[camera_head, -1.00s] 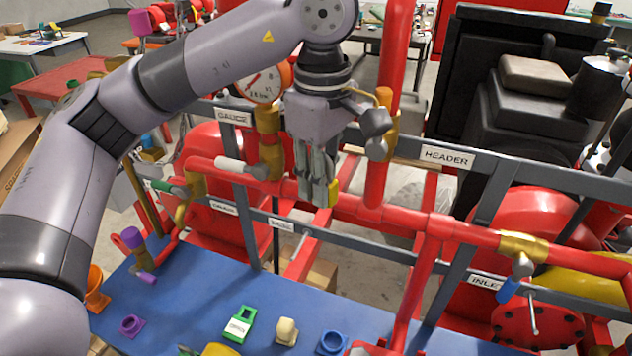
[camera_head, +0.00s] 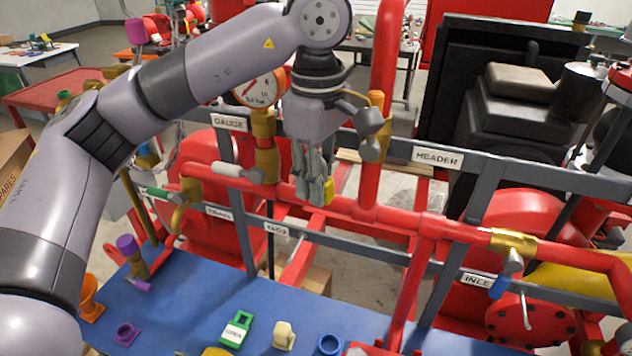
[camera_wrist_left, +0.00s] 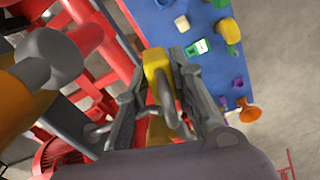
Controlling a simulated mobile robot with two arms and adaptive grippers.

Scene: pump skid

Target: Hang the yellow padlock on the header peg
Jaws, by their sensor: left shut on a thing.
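The yellow padlock (camera_wrist_left: 157,75) is between the fingers of my left gripper (camera_wrist_left: 168,90) in the left wrist view, its grey shackle toward the camera. In the head view my left gripper (camera_head: 313,190) points down in front of the red header pipe, and only a yellow edge of the padlock (camera_head: 328,190) shows beside the fingers. The gripper is shut on the padlock. The HEADER label (camera_head: 438,158) is on the grey rail to the right. I cannot make out the header peg for certain. My right gripper is not in view.
The red pipe (camera_head: 400,222) runs across close to my left gripper, with a brass valve (camera_head: 372,130) just right of it. A blue bench top (camera_head: 190,312) below holds a green tag (camera_head: 237,330), a purple piece (camera_head: 127,334) and an orange funnel (camera_head: 90,298).

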